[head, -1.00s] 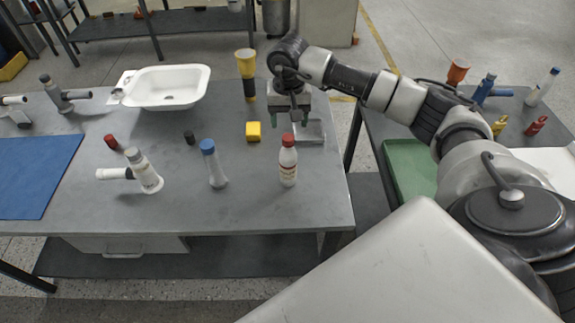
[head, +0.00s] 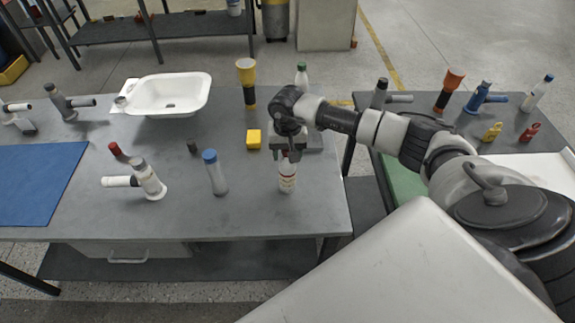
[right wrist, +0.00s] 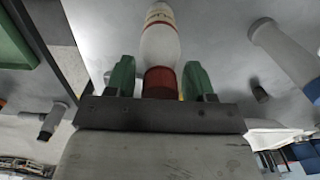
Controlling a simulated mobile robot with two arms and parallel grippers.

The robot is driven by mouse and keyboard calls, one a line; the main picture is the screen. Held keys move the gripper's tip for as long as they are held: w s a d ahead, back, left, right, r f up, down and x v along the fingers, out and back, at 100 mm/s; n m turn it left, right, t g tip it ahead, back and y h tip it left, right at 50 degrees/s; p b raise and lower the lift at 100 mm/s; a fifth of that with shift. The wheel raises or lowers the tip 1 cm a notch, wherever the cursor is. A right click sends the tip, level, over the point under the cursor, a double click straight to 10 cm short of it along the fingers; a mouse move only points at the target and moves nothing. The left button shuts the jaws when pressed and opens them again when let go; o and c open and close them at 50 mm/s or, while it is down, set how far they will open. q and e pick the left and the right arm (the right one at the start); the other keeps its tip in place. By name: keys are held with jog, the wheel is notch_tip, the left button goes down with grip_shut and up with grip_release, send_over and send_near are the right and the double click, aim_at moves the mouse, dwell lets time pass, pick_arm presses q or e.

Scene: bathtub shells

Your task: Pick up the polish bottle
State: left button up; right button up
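The polish bottle (head: 287,184), which I take to be the white bottle with a red cap and printed label, stands upright near the front right of the grey table. My right gripper (head: 290,153) is directly above it and hides its cap in the head view. In the right wrist view the bottle (right wrist: 160,45) has its red cap between the green fingertips of the right gripper (right wrist: 158,82). The fingers are apart, with a small gap showing beside the cap. My left gripper is not in view.
A yellow block (head: 253,139) and a yellow-black torch-like item (head: 247,84) stand behind. A white-grey tool (head: 147,179), white basin (head: 170,94) and blue mat (head: 38,182) are further left.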

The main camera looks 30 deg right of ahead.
grip_shut()
